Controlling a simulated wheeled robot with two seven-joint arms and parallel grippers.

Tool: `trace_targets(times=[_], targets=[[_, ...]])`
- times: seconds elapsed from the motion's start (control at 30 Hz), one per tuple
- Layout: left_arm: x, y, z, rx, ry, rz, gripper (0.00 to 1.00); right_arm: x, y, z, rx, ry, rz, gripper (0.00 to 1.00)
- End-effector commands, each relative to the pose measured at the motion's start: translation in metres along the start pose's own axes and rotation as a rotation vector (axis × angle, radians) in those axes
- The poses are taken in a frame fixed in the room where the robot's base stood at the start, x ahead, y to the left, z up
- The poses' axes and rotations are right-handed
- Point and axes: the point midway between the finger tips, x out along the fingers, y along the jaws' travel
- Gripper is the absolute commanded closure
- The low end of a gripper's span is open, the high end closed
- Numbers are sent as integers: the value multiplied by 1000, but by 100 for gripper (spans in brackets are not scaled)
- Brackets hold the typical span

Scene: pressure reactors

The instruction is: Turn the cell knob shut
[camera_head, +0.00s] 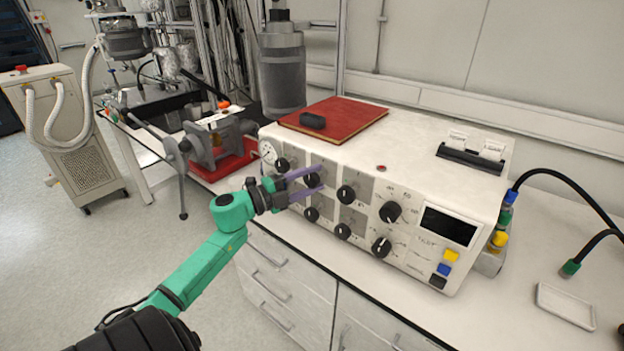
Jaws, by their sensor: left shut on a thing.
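The white control unit (405,177) stands on the bench and has several black knobs on its front panel. My left gripper (316,180), with purple fingers on a green arm, reaches the panel's left part. Its fingers are shut on a black knob (312,180) in the upper row, one above and one below it. The knob's pointer and the small labels are too small to read, so I cannot tell its setting or which knob is marked cell. Other knobs sit beside it, such as the upper left knob (282,164) and a lower knob (311,214). My right gripper is not in view.
A red book (350,118) with a small black object (312,120) lies on top of the unit. A grey vise-like device (215,145) stands to the left. A white tray (566,305) and black cables lie on the right.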

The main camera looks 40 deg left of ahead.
Motion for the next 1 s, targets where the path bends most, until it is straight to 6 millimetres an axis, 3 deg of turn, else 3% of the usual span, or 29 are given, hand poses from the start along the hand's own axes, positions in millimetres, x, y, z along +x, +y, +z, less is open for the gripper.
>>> trace_targets(times=[0.47,0.5,0.57,0.87,1.0], targets=[[0,1,0,18,-1,10,100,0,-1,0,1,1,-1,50],[0,1,0,18,0,10,42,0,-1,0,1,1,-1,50],[0,1,0,18,-1,9,19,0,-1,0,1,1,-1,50],[0,1,0,16,-1,8,16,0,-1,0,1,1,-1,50],[-10,3,1,14,-2,8,16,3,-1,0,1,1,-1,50]])
